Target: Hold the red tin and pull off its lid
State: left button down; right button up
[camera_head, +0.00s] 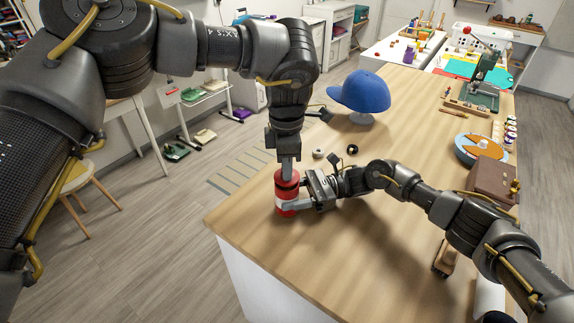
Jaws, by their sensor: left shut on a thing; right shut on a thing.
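The red tin (283,194) stands upright on the wooden table (330,250) near its left edge. It has a pale band round its middle. My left gripper (287,172) comes down from above and is shut on the top of the tin, where the lid (279,179) is. My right gripper (291,205) reaches in from the right, low down, and is shut on the tin's body. The fingers partly hide the tin, and I cannot tell whether there is a gap between lid and body.
A blue cap (362,91) sits on a stand behind the grippers. Small white and black rings (352,149) lie nearby. A brown box (490,179) and a round blue-and-orange item (478,149) are at the right. The table's front middle is clear.

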pick_arm(q)
jog(key=shift+r, duration=1.95)
pick_arm(e)
jog(key=shift+f, duration=0.1)
jog(key=o, duration=1.5)
